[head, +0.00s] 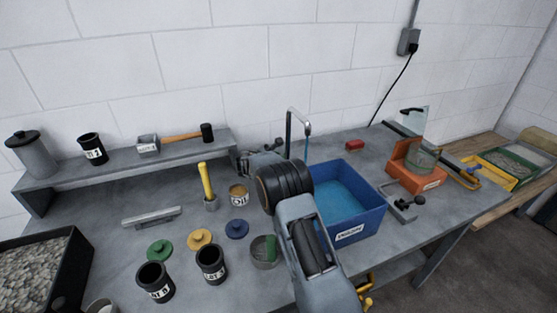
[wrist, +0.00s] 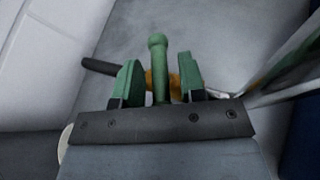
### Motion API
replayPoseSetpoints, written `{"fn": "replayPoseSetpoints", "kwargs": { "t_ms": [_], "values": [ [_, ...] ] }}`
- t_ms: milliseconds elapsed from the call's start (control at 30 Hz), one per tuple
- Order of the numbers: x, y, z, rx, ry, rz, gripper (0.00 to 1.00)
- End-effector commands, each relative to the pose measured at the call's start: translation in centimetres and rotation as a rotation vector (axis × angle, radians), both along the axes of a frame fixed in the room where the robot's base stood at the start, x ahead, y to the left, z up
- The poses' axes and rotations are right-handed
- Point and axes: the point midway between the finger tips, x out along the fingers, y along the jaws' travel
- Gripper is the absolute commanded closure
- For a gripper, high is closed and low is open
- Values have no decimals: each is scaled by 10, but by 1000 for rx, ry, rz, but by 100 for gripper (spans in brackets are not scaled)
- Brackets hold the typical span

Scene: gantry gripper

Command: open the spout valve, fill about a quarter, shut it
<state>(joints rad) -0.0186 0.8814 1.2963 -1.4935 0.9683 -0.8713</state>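The bent metal spout (head: 290,118) rises behind my arm, its tip over the blue bin (head: 361,222). The bin's floor looks blue; I cannot tell whether liquid is in it. In the wrist view, a green valve lever (wrist: 158,70) with a round end stands between the two green fingers of my gripper (wrist: 159,82). Narrow gaps show on both sides of the lever, so the fingers look open around it. A brass part (wrist: 174,84) shows behind the lever. In the head view my arm hides the fingers and valve.
A shelf (head: 60,178) with a mallet (head: 188,134) stands at the back left. Lids, black cups (head: 155,282) and a grey bowl (head: 264,252) crowd the front.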

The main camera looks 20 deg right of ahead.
Motion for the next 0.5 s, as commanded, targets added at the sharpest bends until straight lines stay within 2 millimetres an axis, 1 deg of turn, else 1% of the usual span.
{"fn": "replayPoseSetpoints", "kwargs": {
  "t_ms": [33, 367, 500],
  "values": [
    [0, 0, 0, 0, 0, 0, 67],
    [0, 0, 0, 0, 0, 0, 99],
    [1, 0, 0, -2, -2, -20, 100]
  ]
}}
